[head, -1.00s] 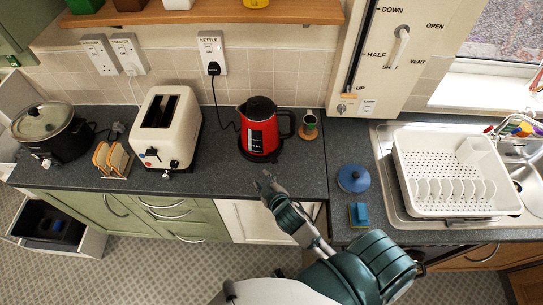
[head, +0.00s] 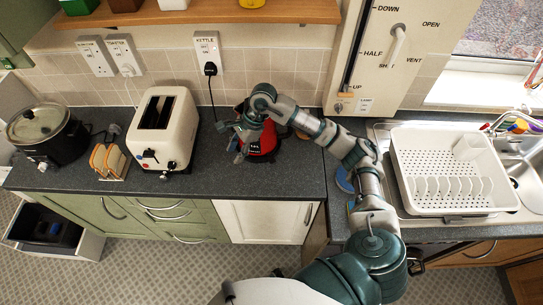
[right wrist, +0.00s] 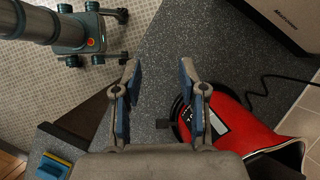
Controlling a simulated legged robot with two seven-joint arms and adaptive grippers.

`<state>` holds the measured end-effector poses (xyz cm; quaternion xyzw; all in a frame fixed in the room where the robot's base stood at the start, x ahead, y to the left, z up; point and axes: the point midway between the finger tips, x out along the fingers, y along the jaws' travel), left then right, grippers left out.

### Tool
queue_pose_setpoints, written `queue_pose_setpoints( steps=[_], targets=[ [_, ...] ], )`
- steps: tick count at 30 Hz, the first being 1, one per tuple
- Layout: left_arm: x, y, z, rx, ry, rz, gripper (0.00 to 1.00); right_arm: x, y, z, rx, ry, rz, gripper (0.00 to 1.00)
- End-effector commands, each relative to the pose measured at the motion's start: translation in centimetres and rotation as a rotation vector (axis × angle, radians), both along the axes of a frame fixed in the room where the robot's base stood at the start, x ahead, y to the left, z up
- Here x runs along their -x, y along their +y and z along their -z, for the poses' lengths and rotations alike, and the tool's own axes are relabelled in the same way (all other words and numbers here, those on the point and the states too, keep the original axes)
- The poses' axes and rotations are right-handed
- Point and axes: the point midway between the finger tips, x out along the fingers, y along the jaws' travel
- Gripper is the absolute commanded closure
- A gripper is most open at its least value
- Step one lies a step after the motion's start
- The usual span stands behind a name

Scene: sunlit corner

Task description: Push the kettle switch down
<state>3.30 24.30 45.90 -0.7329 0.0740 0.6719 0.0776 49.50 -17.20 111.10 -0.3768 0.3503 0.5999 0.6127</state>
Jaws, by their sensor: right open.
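The red and black kettle (head: 268,143) stands on the dark worktop below a wall socket labelled KETTLE (head: 207,48), which has a black plug in it. My right gripper (head: 232,143) is open and empty at the kettle's left front, and its wrist and forearm hide much of the kettle. In the right wrist view, the two blue-padded fingers (right wrist: 159,72) are spread above the worktop. The red kettle body (right wrist: 235,128) lies just right of the right finger; I cannot tell whether they touch. My left gripper is not in view.
A cream toaster (head: 162,128) stands left of the gripper, with a toast rack (head: 108,160) and a slow cooker (head: 47,135) farther left. A white dish rack (head: 450,175) is at the right. A cord runs from the kettle plug to the worktop.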

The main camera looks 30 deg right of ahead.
Motion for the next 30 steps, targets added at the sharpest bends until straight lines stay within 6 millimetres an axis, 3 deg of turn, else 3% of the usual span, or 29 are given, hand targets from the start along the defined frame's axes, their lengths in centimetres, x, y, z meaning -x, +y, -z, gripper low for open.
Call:
queue_pose_setpoints(
  steps=[1,3,6,8,14,30],
  targets=[
    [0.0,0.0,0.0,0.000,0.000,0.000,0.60,-0.7,-3.5,-0.7,0.133,-0.007,0.006,0.58],
    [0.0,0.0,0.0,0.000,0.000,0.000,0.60,-1.0,-7.7,-1.5,0.290,0.004,0.016,0.58],
    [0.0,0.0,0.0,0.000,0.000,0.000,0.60,-0.9,-11.5,-2.8,0.428,0.029,0.033,0.58],
    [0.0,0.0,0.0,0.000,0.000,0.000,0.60,-0.8,-12.7,-3.1,0.472,0.041,0.040,0.58],
    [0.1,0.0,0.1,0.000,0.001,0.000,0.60,-0.7,-13.2,-1.4,0.495,0.052,0.041,0.58],
    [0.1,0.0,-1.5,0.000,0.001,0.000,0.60,-0.6,-13.2,10.7,0.490,0.052,0.042,0.58]
  ],
)
